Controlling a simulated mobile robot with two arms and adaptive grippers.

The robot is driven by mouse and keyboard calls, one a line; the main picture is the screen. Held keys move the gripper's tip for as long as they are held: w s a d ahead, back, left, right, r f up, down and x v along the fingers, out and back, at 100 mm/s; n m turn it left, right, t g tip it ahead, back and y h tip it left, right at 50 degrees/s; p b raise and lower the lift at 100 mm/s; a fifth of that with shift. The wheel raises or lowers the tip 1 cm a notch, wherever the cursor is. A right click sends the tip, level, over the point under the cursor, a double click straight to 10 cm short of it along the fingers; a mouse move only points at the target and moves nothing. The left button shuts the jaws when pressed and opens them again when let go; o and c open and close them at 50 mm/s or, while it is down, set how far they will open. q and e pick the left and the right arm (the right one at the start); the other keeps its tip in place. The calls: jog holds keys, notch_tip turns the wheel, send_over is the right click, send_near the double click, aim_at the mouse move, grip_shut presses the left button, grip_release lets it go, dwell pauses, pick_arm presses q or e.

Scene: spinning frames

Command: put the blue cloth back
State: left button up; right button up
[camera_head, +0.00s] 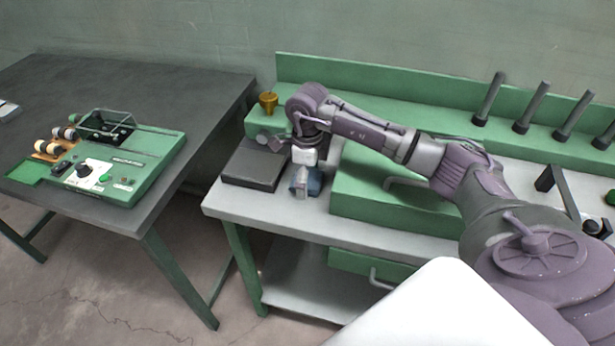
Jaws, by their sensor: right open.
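The blue cloth (315,183) is a small blue patch on the grey top of the green workbench, between a dark flat block and a green drawer unit. My right gripper (303,187) points down right at the cloth and hides part of it. Its fingers are apart, and I cannot tell whether they touch the cloth. My left gripper is not in the view.
The dark flat block (254,165) lies left of the gripper, with a brass cup (268,102) behind it. The green drawer unit (385,196) stands close on the right. A dark table (160,103) at left carries a green device (125,167). Several dark pegs stand at back right.

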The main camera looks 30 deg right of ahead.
jog(key=shift+r+p, duration=0.3)
jog(key=shift+r+b, duration=0.3)
jog(key=shift+r, duration=0.05)
notch_tip(320, 180, up, 11)
jog(key=b, duration=0.1)
jog(key=shift+b, duration=0.35)
jog(key=shift+s+f, duration=0.1)
